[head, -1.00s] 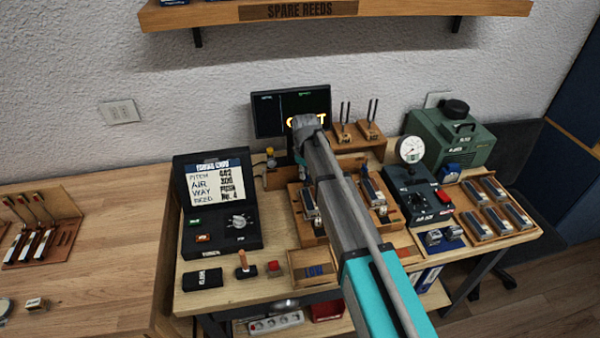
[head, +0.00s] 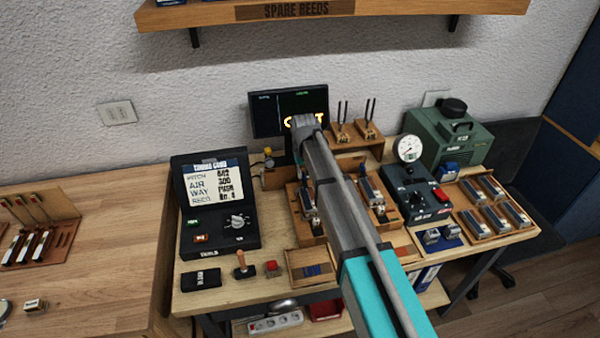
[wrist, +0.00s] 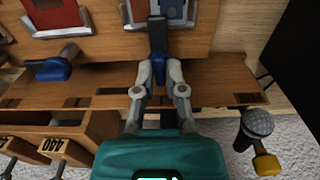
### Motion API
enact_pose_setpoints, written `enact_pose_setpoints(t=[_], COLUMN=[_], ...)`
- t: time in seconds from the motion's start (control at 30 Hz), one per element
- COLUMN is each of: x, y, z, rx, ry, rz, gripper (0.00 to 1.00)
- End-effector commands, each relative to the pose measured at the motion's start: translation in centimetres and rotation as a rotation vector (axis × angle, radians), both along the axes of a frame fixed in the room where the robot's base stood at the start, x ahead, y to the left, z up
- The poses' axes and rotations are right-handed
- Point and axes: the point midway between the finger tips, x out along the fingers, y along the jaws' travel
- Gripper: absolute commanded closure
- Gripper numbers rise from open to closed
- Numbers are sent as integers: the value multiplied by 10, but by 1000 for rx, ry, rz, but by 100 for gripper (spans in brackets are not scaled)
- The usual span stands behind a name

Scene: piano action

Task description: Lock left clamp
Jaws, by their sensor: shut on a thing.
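In the wrist view my gripper (wrist: 160,68) is closed around the blue grip of a clamp lever (wrist: 158,40) with a dark flat arm. The lever stands at the edge of a wooden block, in front of a grey-blue metal part (wrist: 177,10). A second clamp lever (wrist: 52,68), also blue and dark, lies to the left in the wrist view, beside a red-edged plate, apart from my gripper. In the head view my arm covers the middle of the bench and hides the fingers and the held lever.
A microphone (wrist: 257,124) with a yellow part stands close to the right of my gripper in the wrist view. Numbered wooden compartments (wrist: 70,135) are at lower left. In the head view a monitor (head: 288,108) stands behind my arm, and a black console (head: 215,205) is left of it.

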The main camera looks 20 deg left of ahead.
Motion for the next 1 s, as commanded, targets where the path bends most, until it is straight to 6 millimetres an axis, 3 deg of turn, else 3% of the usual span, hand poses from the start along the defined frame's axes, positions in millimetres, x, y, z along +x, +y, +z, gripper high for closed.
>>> enact_pose_setpoints(t=[0.03, 0.5, 0.53, 0.8, 1.0], x=[-9, -9, -9, -7, -5], y=[-5, -4, -4, -3, -2], z=[-3, -3, -3, -2, -1], rx=[-11, -8, -8, -8, -7], ry=[18, 20, 20, 19, 16], rz=[-8, -24, -23, -23, -23], gripper=[100, 100, 80, 32, 32])
